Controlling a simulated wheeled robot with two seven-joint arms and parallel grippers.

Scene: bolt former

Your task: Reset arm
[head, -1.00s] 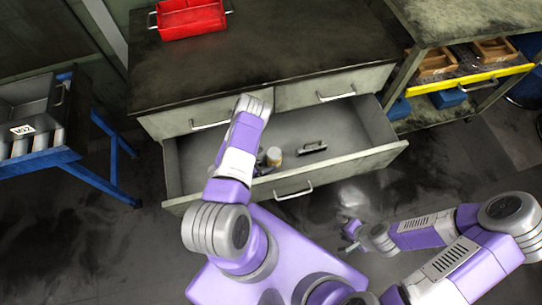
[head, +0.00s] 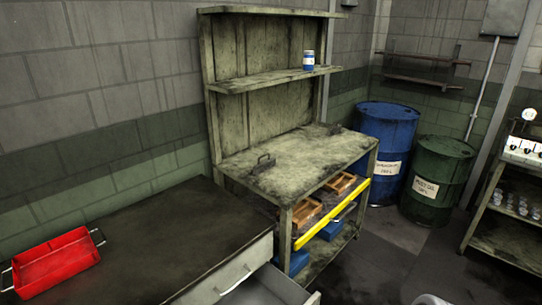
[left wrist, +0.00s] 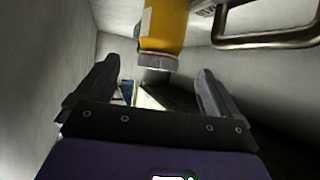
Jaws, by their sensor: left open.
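My left gripper (left wrist: 152,92) shows in the left wrist view with its two dark fingers spread apart and nothing between their tips. A yellow container with a grey end (left wrist: 163,28) is beyond the fingers at the top centre, apart from them. A metal handle-shaped item (left wrist: 262,38) is at the upper right. Pale walls surround them, like the inside of a drawer. In the head view neither gripper shows. My right gripper is in no view.
In the head view a red tray (head: 52,262) sits on the dark-topped cabinet (head: 165,235), whose open drawer (head: 265,287) shows at the bottom. A workbench (head: 290,165) with a shelf holds a blue can (head: 309,60). A blue barrel (head: 385,140) and a green barrel (head: 437,175) stand right of it.

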